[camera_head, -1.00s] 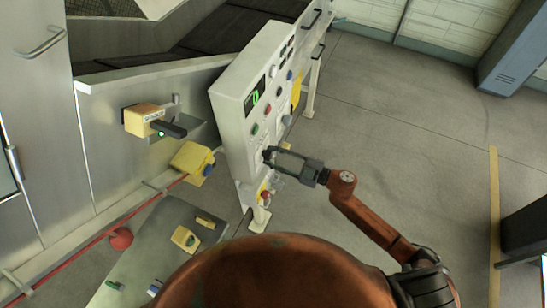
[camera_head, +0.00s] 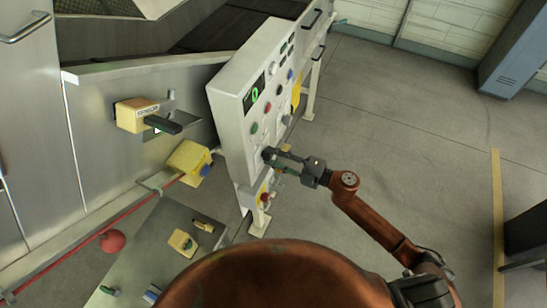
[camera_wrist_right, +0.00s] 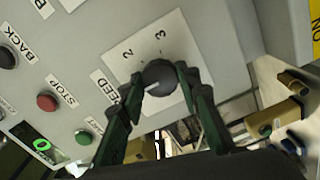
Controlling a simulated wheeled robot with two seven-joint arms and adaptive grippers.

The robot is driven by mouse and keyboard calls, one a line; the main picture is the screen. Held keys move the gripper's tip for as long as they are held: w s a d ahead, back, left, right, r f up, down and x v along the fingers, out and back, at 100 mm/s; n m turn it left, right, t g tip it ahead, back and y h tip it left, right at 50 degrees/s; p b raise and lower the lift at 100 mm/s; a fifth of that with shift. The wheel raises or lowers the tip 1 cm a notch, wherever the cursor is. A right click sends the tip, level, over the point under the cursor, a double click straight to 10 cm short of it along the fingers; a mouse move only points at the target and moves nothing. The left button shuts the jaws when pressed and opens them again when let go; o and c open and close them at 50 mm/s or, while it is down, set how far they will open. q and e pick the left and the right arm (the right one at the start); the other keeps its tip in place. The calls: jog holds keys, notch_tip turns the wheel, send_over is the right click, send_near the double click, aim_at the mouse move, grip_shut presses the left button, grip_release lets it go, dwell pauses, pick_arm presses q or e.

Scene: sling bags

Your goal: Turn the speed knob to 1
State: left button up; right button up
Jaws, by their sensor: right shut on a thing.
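The speed knob (camera_wrist_right: 161,76) is a dark round knob on a white plate (camera_wrist_right: 190,35) marked 2 and 3, on the control panel (camera_head: 228,118). Its white pointer line faces lower left in the right wrist view, away from the visible 2 and 3. No 1 shows; that side of the plate is partly behind a finger. My right gripper (camera_head: 271,156) is at the lower part of the panel's face. In the right wrist view its two fingers (camera_wrist_right: 160,80) are shut around the knob, one on each side. My left gripper is not in view.
A red STOP button (camera_wrist_right: 47,102), a green button (camera_wrist_right: 83,137) and a green display (camera_wrist_right: 42,145) lie beside the knob. A yellow switch box (camera_head: 137,114) with a black handle is on the metal wall left of the panel. Open floor (camera_head: 400,120) lies right.

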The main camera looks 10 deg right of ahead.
dwell(0.3)
jog(key=o, duration=1.2)
jog(key=shift+c, duration=0.2)
jog(key=shift+d, duration=0.1)
jog(key=v, duration=1.2)
